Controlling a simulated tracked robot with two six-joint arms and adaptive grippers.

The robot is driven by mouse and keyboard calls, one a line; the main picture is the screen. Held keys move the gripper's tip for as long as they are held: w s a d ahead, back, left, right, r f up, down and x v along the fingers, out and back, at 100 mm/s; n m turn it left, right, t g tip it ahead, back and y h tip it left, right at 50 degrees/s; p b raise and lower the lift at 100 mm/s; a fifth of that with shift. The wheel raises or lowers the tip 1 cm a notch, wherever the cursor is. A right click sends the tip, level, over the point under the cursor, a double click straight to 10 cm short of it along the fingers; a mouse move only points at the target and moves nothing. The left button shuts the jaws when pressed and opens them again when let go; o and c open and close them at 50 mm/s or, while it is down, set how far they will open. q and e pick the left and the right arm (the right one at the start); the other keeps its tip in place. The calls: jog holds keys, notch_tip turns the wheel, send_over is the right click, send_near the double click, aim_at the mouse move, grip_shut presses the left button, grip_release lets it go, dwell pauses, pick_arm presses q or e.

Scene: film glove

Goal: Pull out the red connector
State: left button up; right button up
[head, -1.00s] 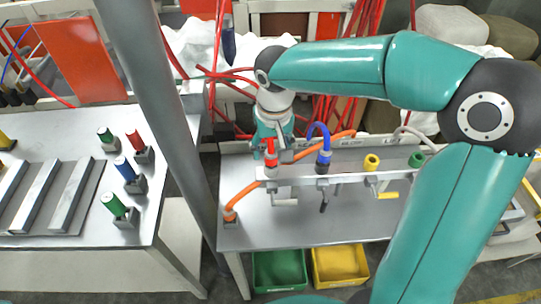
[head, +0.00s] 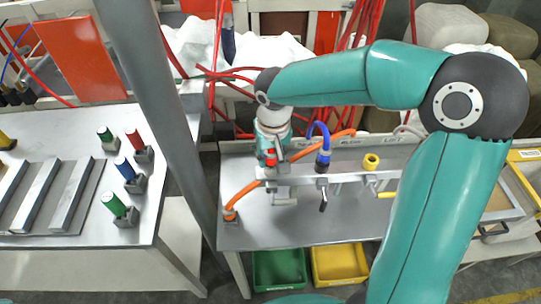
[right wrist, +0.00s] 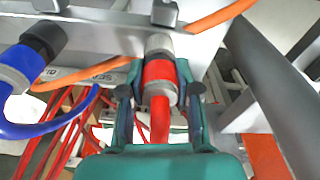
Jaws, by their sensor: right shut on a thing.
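The red connector (head: 270,158) stands at the left end of the grey bar on the middle table. It also shows in the right wrist view (right wrist: 160,75), with a grey collar against the bar and a red hose running from it toward my gripper. My right gripper (head: 273,145) is at the connector from behind. In the right wrist view its two fingers (right wrist: 160,95) are on either side of the connector, shut on it. No gap between connector and bar is clear. My left gripper is not in view.
The blue connector (head: 323,157) with its blue hose and a yellow socket (head: 371,161) are on the bar to the right. An orange hose (head: 243,190) passes close by. A grey post (head: 165,110) stands to the left. Green (head: 279,268) and yellow bins (head: 340,262) are below.

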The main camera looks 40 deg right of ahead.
aim_at(270, 152)
grip_shut()
jog(key=shift+w+r, duration=0.1)
jog(key=shift+r, duration=0.4)
jog(key=shift+r+p, duration=0.1)
jog(key=shift+p, duration=0.2)
jog(key=shift+r+p, duration=1.45)
jog(key=shift+r, duration=0.6)
jog(key=shift+r, duration=0.1)
jog(key=shift+r+p, duration=1.05)
jog(key=shift+r, duration=0.4)
